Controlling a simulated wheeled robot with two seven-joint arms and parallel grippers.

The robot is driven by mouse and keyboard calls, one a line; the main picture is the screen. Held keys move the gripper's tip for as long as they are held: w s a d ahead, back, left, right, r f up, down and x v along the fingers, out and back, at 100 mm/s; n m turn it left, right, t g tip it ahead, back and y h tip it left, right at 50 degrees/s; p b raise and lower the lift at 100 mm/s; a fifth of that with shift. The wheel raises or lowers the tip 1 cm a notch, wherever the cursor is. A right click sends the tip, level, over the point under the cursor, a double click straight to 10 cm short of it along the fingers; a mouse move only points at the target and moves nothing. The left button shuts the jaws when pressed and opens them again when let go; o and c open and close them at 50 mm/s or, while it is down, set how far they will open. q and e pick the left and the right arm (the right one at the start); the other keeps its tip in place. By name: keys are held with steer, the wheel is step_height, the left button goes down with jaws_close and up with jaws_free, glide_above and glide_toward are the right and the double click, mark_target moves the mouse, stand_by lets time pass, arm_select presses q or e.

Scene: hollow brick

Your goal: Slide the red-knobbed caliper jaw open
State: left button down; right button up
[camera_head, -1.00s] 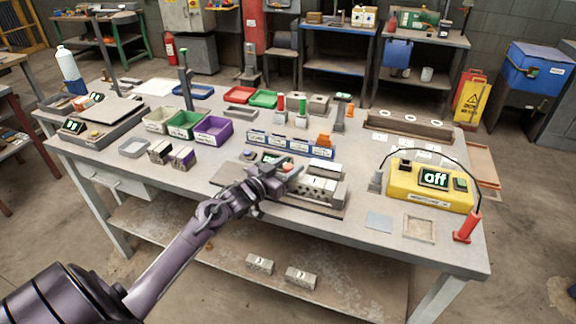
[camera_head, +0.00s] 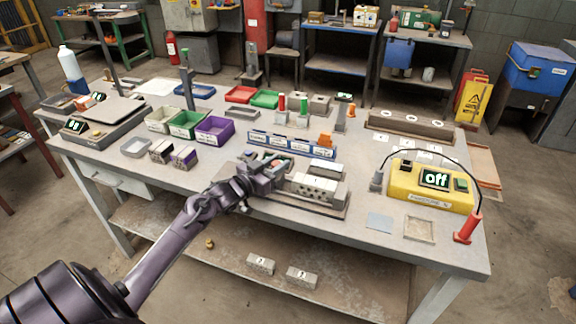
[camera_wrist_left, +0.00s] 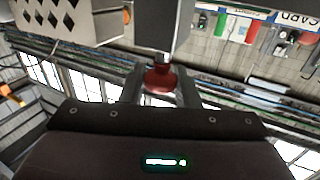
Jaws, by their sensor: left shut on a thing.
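The grey caliper bench (camera_head: 325,210) lies near the front edge of the table. Its red knob (camera_head: 276,162) shows at my left gripper (camera_head: 270,172). In the left wrist view the red knob (camera_wrist_left: 160,78) sits between the two fingers, which are shut on it. A grey block (camera_wrist_left: 160,25) is just beyond the knob. A hollow brick (camera_head: 315,187) with holes lies on the bench right of my left gripper; its diamond holes also show in the left wrist view (camera_wrist_left: 60,20). My gripper and wrist hide part of the bench. My right gripper is out of view.
A blue labelled rack (camera_head: 290,145) stands right behind the bench. A yellow box reading "off" (camera_head: 430,185) stands to the right, with a red probe (camera_head: 467,226). Coloured bins (camera_head: 213,130) and small blocks (camera_head: 172,153) stand to the left.

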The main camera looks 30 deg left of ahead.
arm_select(q)
steer(key=shift+s+a, duration=0.25)
steer(key=shift+a, duration=0.75)
steer(key=c, duration=1.2)
jaws_free()
steer(key=s, duration=0.4)
steer(key=s+a+b, duration=0.1)
steer(key=s, duration=0.1)
steer(key=shift+s+f, duration=0.1)
steer(key=shift+s, duration=0.75)
